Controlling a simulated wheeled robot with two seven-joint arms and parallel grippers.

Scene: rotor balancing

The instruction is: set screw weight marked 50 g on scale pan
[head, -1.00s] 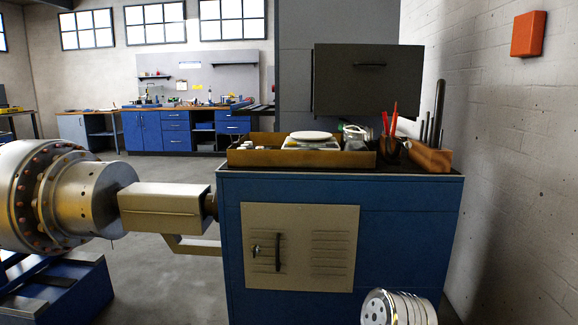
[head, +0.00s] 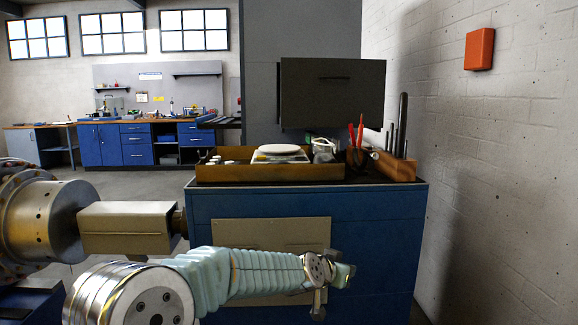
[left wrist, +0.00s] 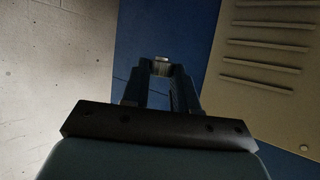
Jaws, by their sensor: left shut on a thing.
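The scale (head: 280,156) with its round white pan (head: 279,149) sits in the brown tray on the blue cabinet. The pan looks empty. My left gripper (head: 345,275) is low in front of the cabinet, below and to the right of the scale. In the left wrist view my left gripper (left wrist: 160,72) is shut on a small metal piece (left wrist: 161,60) with a pale top, likely a screw weight. Its marking cannot be read. Several small pale weights (head: 228,162) lie at the left of the tray. My right gripper is out of view.
The tray (head: 265,173) has raised walls around the scale. A glass jar (head: 324,150) and a wooden tool block (head: 395,166) with upright tools stand at its right. A dark box (head: 333,94) hangs above and behind. A large metal rotor (head: 40,222) is at left.

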